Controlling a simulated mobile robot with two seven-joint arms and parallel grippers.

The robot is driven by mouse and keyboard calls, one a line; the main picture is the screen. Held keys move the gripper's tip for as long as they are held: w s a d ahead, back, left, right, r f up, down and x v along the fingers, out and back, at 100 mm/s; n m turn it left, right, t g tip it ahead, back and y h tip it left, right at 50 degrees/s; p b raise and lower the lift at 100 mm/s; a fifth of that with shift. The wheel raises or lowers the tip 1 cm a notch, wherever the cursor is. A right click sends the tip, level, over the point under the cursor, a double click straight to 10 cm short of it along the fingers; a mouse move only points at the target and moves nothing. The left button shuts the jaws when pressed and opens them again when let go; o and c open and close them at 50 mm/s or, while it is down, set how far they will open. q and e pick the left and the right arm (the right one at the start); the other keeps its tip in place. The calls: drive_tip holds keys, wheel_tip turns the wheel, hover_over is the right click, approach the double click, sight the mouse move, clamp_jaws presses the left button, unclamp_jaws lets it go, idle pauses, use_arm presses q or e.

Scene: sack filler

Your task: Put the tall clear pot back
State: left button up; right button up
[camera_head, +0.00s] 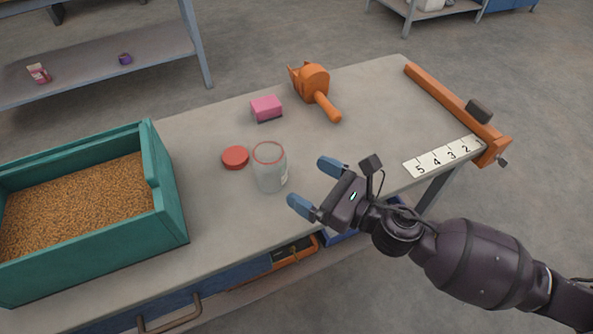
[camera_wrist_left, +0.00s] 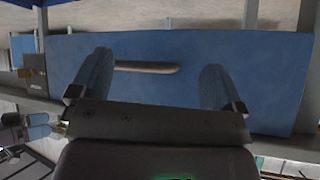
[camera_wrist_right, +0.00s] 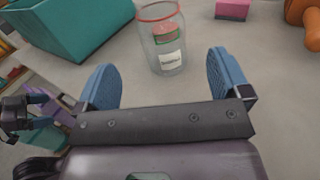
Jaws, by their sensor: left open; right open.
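The tall clear pot (camera_head: 270,168) stands upright on the workbench, with a reddish rim and a white label. A red round lid (camera_head: 235,157) lies on the bench just left of it. My right gripper (camera_head: 308,184) is open and empty, to the right of the pot, its fingers pointing towards it without touching. In the right wrist view the pot (camera_wrist_right: 162,40) stands ahead, between and beyond the two blue fingers. My left gripper (camera_wrist_left: 152,85) is open and empty in the left wrist view, facing a blue drawer front with a bar handle (camera_wrist_left: 146,67).
A green bin (camera_head: 165,190) of brown grain stands at the bench's left. A pink block (camera_head: 266,108), an orange scoop-like tool (camera_head: 314,84) and an orange rail (camera_head: 455,108) with a numbered strip (camera_head: 442,157) lie behind and right. Bare bench (camera_head: 370,110) lies between them.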

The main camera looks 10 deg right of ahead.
drive_tip(key=shift+v, duration=0.85)
use_arm(q)
drive_tip(key=shift+w+r, duration=0.1)
drive_tip(key=shift+r, duration=0.05)
drive_tip(key=shift+w+d+r, duration=0.1)
drive_tip(key=shift+w, duration=0.15)
